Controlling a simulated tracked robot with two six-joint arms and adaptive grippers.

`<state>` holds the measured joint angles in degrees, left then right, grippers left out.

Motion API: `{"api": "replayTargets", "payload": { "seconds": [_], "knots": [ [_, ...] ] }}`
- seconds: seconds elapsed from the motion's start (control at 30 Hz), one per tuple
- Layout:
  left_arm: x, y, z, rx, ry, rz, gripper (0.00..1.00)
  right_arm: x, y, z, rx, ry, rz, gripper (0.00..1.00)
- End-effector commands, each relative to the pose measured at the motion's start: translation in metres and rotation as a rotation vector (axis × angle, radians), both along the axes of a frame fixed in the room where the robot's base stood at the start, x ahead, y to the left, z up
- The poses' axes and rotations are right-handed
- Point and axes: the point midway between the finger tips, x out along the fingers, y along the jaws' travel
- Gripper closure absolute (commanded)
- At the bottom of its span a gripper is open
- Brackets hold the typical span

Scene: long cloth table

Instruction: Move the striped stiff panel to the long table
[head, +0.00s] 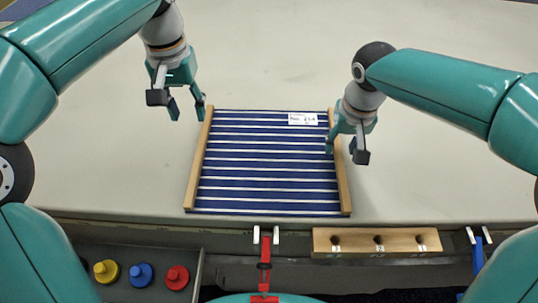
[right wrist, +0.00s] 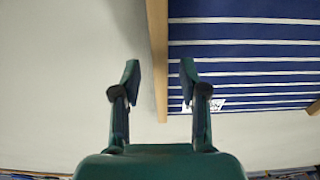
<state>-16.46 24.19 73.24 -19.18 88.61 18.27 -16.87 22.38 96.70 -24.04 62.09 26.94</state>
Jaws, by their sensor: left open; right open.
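The striped stiff panel (head: 265,165), blue with white stripes and a wooden rail on its left and right sides, lies flat on the long table (head: 440,165) near its front edge. A small white label is at its far right. My left gripper (head: 187,110) is open, above and just left of the panel's far left corner. My right gripper (head: 348,152) is open at the right rail. In the right wrist view my right gripper's fingers (right wrist: 160,75) stand either side of the line of the wooden rail (right wrist: 158,60); contact cannot be told.
In front of the table edge are a wooden block with numbered holes (head: 377,241), a red tool (head: 265,265) and a blue tool (head: 478,255) in white clips. A grey tray (head: 198,262) holds yellow, blue and red knobbed pieces. The table behind the panel is clear.

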Motion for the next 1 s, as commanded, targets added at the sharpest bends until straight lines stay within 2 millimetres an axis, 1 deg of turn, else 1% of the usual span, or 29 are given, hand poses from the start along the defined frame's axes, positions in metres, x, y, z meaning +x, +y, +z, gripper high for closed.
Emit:
{"api": "replayTargets", "payload": {
  "seconds": [0.03,0.2,0.3,0.43,0.53,0.63,1.0],
  "knots": [
    [0.0,0.0,0.0,0.0,0.0,0.0,0.57,0.0,0.0,0.011,0.002,-0.006,0.001,0.57],
    [0.0,0.0,0.0,0.0,0.0,0.0,0.57,-0.004,0.001,0.045,0.002,-0.005,0.0,0.57],
    [0.0,0.0,0.0,0.0,0.0,0.0,0.57,-0.007,0.0,0.064,0.002,-0.004,0.0,0.57],
    [0.0,0.0,-0.001,0.0,0.0,0.0,0.57,-0.009,0.0,0.082,0.001,-0.003,0.001,0.57],
    [0.0,0.0,-0.001,0.0,0.0,0.0,0.57,-0.01,0.0,0.09,0.0,-0.001,0.001,0.57],
    [0.0,0.0,-0.001,0.0,0.0,0.0,0.57,-0.011,0.0,0.094,0.0,0.0,0.001,0.57],
    [0.0,0.0,-0.001,0.0,0.0,0.0,0.57,-0.011,0.0,0.094,0.0,0.001,0.0,0.57]
  ]
}}
